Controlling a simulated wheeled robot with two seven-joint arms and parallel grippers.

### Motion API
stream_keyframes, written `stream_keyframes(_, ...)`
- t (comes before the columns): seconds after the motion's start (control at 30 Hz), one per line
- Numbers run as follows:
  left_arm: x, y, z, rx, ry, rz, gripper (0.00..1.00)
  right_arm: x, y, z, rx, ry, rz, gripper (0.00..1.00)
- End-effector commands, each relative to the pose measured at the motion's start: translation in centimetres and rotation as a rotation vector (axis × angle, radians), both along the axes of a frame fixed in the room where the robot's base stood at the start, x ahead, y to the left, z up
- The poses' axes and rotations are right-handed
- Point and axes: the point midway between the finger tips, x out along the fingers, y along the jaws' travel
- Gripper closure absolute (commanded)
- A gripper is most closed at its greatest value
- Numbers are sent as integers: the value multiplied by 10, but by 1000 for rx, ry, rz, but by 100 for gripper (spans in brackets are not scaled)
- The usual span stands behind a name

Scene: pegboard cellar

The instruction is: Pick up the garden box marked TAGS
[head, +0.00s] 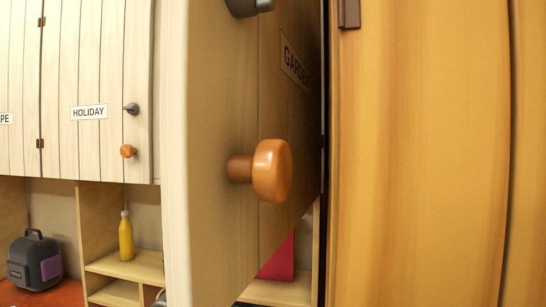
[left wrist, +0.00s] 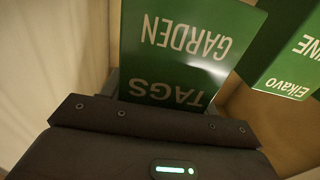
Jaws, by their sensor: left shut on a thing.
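The green garden box marked TAGS (left wrist: 190,60) shows in the left wrist view, its white lettering GARDEN and TAGS upside down in the picture. My left gripper (left wrist: 160,112) is shut on it at the lettered TAGS end; the fingertips are mostly hidden by the dark gripper body and the box. In the head view neither the box nor my grippers can be made out. There the GARDEN cupboard door (head: 225,90) stands open towards me with its round orange knob (head: 271,170).
Another green box (left wrist: 285,55) reading Eikavo stands close to the right in the left wrist view. Pale cupboard walls are close around. In the head view a HOLIDAY door (head: 88,140) is shut, above open shelves with a yellow bottle (head: 126,237) and a dark case (head: 35,262).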

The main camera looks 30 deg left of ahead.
Motion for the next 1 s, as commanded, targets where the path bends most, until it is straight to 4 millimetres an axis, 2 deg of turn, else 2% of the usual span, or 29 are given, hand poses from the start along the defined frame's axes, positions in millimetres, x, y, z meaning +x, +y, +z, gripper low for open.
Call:
stream_keyframes(0.03, -10, -4, 9, 1, -7, 0, 66, 1, 0, -13, -1, -1, 0, 64)
stream_keyframes(0.17, -31, -13, 36, 0, -5, 0, 66, 1, -1, -25, -1, -1, 0, 64)
stream_keyframes(0.3, -60, -25, 49, 1, -5, 0, 66, 1, -1, -44, -2, -1, 1, 64)
stream_keyframes(0.5, -91, -39, 66, 0, -3, 0, 66, 1, -1, -58, -2, -1, 1, 64)
stream_keyframes(0.73, -109, -48, 77, 1, 0, 0, 66, 1, -1, -65, -2, -1, 1, 64)
stream_keyframes(1.0, -113, -49, 80, 0, 1, 0, 66, 0, -1, -66, -2, -1, 1, 64)
